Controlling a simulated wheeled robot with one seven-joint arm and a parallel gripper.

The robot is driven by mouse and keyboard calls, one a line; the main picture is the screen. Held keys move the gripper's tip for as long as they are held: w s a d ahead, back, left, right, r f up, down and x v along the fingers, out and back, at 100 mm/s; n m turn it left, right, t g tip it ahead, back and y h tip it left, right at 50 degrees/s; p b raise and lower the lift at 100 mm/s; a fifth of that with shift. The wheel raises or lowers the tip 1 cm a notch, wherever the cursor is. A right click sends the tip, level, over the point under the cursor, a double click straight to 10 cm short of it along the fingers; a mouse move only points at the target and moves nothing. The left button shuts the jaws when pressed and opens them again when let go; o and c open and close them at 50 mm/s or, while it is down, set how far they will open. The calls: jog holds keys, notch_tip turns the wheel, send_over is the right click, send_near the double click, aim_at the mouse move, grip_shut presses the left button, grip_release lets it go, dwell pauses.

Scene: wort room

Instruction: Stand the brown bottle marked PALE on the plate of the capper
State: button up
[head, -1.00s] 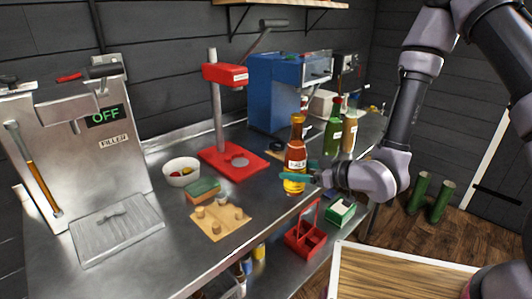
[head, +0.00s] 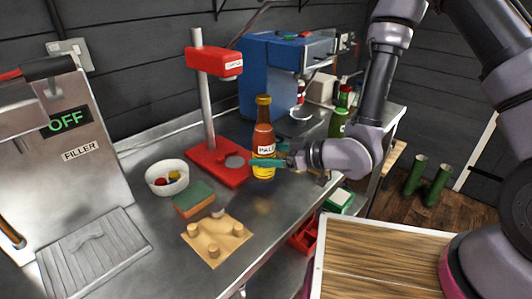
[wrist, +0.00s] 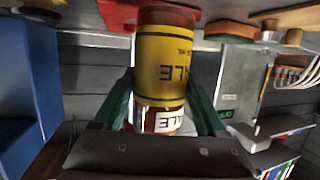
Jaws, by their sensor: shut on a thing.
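The brown bottle marked PALE (head: 264,138) is upright in my gripper (head: 268,162), just in front of the red capper. In the wrist view the bottle (wrist: 165,65) sits between the green fingers (wrist: 163,108), which are shut on it. The red capper (head: 216,65) stands on the bench with a post, a head and a red base. The round grey plate (head: 234,162) on its base shows bare, to the left of the bottle. The bottle appears held above the bench, but the exact gap under it is hard to tell.
Left of the capper are a white bowl (head: 167,180) of caps, a sponge (head: 194,200) and a wooden board (head: 216,240) with corks. The steel filler (head: 80,140) stands far left. A blue machine (head: 270,75) and green bottle (head: 338,122) stand behind and to the right.

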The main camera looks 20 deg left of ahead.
jog(key=shift+w+a+f, duration=0.1)
jog(key=shift+w+a, duration=0.85)
jog(key=shift+a, duration=0.9)
jog(key=shift+w+a+f, duration=0.1)
jog(key=shift+w+a, duration=0.8)
jog(key=shift+a, duration=0.95)
jog(key=shift+w+a, duration=0.95)
jog(key=shift+a, duration=0.9)
jog(key=shift+d, duration=0.1)
jog(key=shift+r, duration=0.1)
jog(key=shift+f, duration=0.45)
jog(key=o, duration=0.9)
jog(key=shift+d, duration=0.1)
